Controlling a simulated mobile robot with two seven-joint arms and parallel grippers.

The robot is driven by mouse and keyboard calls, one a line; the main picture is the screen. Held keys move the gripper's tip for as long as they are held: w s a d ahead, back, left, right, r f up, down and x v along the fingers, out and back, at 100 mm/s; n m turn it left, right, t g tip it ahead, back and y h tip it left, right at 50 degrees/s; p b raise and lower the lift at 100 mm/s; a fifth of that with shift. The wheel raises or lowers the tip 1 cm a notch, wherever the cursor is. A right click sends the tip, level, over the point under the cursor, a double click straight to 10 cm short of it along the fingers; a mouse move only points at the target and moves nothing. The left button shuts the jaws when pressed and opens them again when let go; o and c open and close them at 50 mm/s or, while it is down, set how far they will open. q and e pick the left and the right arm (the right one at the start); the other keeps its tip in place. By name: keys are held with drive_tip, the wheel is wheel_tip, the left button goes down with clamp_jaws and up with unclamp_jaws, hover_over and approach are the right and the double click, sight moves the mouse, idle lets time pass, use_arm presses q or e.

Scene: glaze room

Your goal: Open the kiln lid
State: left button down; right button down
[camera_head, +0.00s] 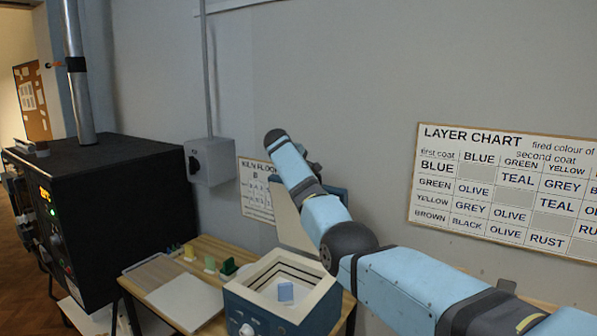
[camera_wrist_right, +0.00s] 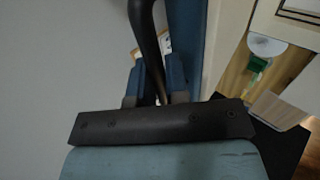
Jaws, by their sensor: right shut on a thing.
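The small blue kiln (camera_head: 262,318) stands on a wooden table, with its square chamber uncovered and a light blue piece (camera_head: 286,291) inside. Its lid (camera_head: 292,222) stands raised, steeply tilted up at the back of the kiln, partly hidden by my right arm. In the right wrist view the lid's blue side (camera_wrist_right: 190,35) runs upward beside a dark curved handle (camera_wrist_right: 146,40). My right gripper (camera_wrist_right: 156,92) is shut on this handle, one finger on each side. In the head view that gripper is mostly hidden behind my arm. My left gripper is not in view.
A big black furnace (camera_head: 120,190) with a metal flue (camera_head: 80,80) stands at left. A pale board (camera_head: 186,301) and small coloured pieces (camera_head: 210,263) lie on the table left of the kiln. A switch box (camera_head: 212,162) and a layer chart (camera_head: 510,190) hang on the wall.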

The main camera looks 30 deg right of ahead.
drive_tip(key=shift+f, duration=0.2)
drive_tip(key=c, duration=1.3)
unclamp_jaws()
drive_tip(key=shift+o, duration=0.9)
drive_tip(key=shift+d, duration=0.1)
drive_tip(key=b+v, duration=0.4)
drive_tip(key=v, duration=0.9)
drive_tip(key=shift+a+r, duration=0.25)
drive_tip(key=shift+r, duration=0.05)
drive_tip(key=shift+f, duration=0.1)
